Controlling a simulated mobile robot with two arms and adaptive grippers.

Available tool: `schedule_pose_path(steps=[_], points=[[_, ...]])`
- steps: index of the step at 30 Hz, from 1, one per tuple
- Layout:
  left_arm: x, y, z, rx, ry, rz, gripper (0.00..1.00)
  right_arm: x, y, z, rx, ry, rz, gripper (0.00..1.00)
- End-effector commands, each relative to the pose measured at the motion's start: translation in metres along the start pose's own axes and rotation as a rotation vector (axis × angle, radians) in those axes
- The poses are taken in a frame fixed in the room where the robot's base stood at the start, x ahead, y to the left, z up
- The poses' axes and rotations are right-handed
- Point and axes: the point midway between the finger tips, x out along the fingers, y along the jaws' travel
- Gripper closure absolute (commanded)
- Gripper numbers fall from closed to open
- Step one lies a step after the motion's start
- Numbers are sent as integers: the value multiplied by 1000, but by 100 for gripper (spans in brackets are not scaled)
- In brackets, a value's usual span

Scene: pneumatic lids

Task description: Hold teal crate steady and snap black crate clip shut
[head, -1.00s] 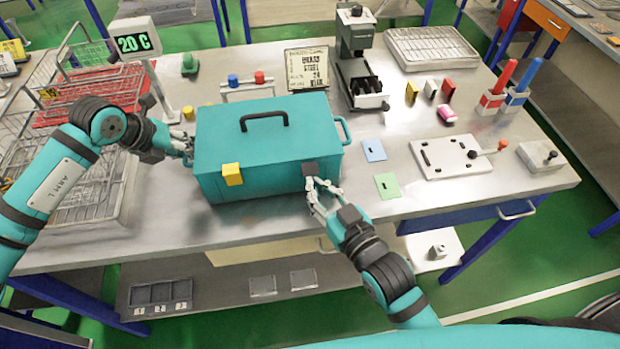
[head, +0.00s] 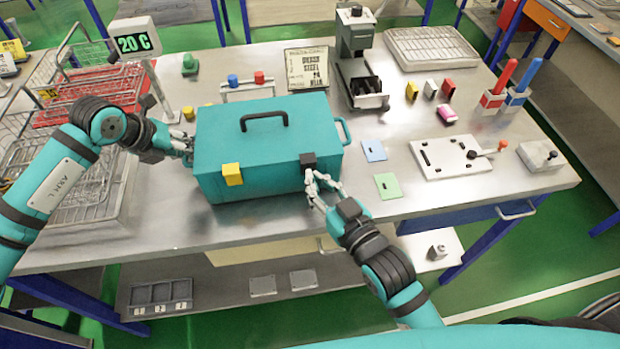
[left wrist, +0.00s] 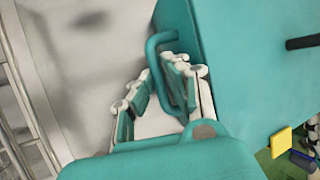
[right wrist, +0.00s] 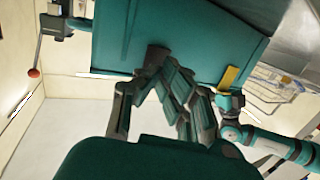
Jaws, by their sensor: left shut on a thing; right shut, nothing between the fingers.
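The teal crate (head: 265,148) stands closed on the metal bench, its black top handle upright. My left gripper (head: 188,150) is shut on the crate's left side handle (left wrist: 158,50), which shows between its fingers in the left wrist view. The black clip (head: 308,162) is at the right of the crate's front upper edge and appears to lie close to the front face. The yellow clip (head: 232,174) lies against the front on the left. My right gripper (head: 314,182) is shut and empty, its fingertips just below the black clip; in the right wrist view they partly cover the clip (right wrist: 156,56).
A wire basket (head: 95,195) stands left of the crate, beside a display post reading 20 C (head: 133,43). Blue (head: 374,150) and green (head: 387,186) cards and a white latch plate (head: 450,157) lie to the right. The bench front edge is close below the crate.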

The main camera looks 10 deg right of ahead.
Motion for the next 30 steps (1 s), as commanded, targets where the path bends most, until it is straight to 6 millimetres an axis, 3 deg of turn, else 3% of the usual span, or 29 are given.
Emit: schedule_pose_path(steps=[5,21,30], points=[[0,0,0,-1,-1,0,100,-1,0,1,0,-2,0,100],[0,0,0,-1,-1,0,100,-39,-15,5,1,-3,0,100],[0,0,0,-1,-1,0,100,-47,-17,6,-1,-2,0,100]])
